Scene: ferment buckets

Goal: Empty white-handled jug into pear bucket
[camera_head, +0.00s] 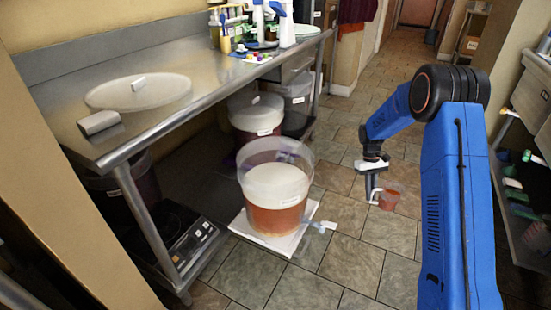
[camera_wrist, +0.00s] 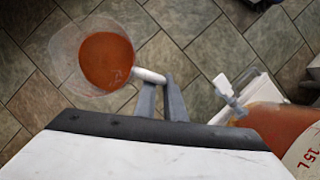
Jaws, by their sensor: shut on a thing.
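My gripper (camera_head: 371,181) is shut on the white handle of a clear jug (camera_head: 389,197) and holds it above the tile floor. The wrist view shows the fingers (camera_wrist: 162,100) on the white handle (camera_wrist: 148,76). Orange-red liquid (camera_wrist: 106,60) lies in the jug, which looks about upright. To its left in the head view stands a large translucent bucket (camera_head: 273,204) with orange-red liquid, a pale layer on top and a tap at its base. The wrist view shows part of it with a "15 L" mark (camera_wrist: 285,135). I cannot read which bucket is pear.
The bucket stands on a white board (camera_head: 245,225) on the floor. More lidded buckets (camera_head: 256,118) stand under the steel table (camera_head: 60,90), beside a dark scale or hotplate (camera_head: 190,245). A shelf rack (camera_head: 520,190) is at the right. Floor between jug and bucket is clear.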

